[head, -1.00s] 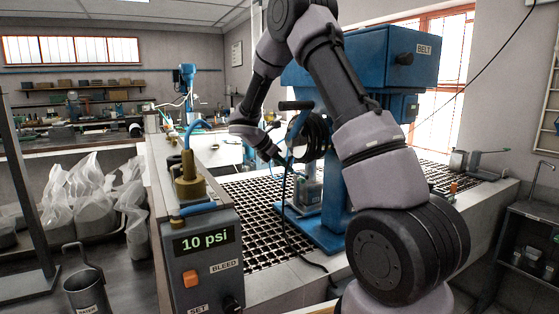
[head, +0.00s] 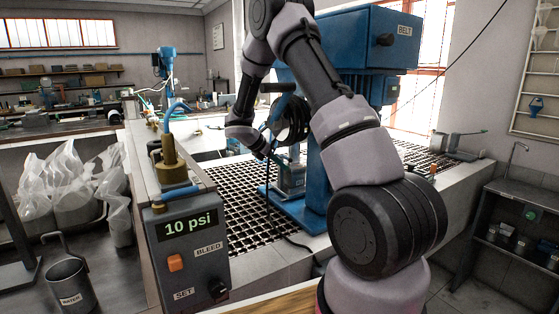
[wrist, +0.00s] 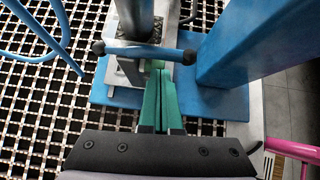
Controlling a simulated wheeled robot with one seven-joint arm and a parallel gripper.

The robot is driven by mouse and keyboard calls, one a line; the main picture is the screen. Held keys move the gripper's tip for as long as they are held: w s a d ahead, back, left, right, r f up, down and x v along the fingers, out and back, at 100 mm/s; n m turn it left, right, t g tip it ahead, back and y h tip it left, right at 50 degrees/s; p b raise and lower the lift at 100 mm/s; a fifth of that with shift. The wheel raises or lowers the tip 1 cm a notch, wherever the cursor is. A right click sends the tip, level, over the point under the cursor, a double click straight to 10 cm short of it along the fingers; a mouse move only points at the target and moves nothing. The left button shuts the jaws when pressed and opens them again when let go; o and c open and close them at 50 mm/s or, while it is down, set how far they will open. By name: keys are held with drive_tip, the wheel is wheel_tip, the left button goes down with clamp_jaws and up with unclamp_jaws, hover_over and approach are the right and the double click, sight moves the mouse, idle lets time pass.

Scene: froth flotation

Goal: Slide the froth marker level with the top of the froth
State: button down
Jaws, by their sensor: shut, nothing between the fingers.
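The blue flotation machine (head: 345,45), labelled BELT, stands on a grating at the centre of the head view. A small cell (head: 291,178) sits at the foot of its column. In the wrist view, my gripper's green fingers (wrist: 157,68) are together with nothing between them. They point over the machine's blue base plate (wrist: 215,100). A blue bar with dark round ends (wrist: 150,52) crosses at the fingertips; I cannot tell whether they touch it. In the head view, my arm and wrist partly hide the cell area. I cannot make out the froth marker or the froth.
The machine's blue column (wrist: 240,40) stands close to the right of my fingers. A blue hose (wrist: 50,35) curves at the left over the grating (wrist: 40,120). The pressure panel (head: 189,240), reading 10 psi, stands front left. A sink bench (head: 515,205) is at right.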

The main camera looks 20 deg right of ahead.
drive_tip(key=shift+f, duration=0.4)
drive_tip(key=shift+r, duration=0.1)
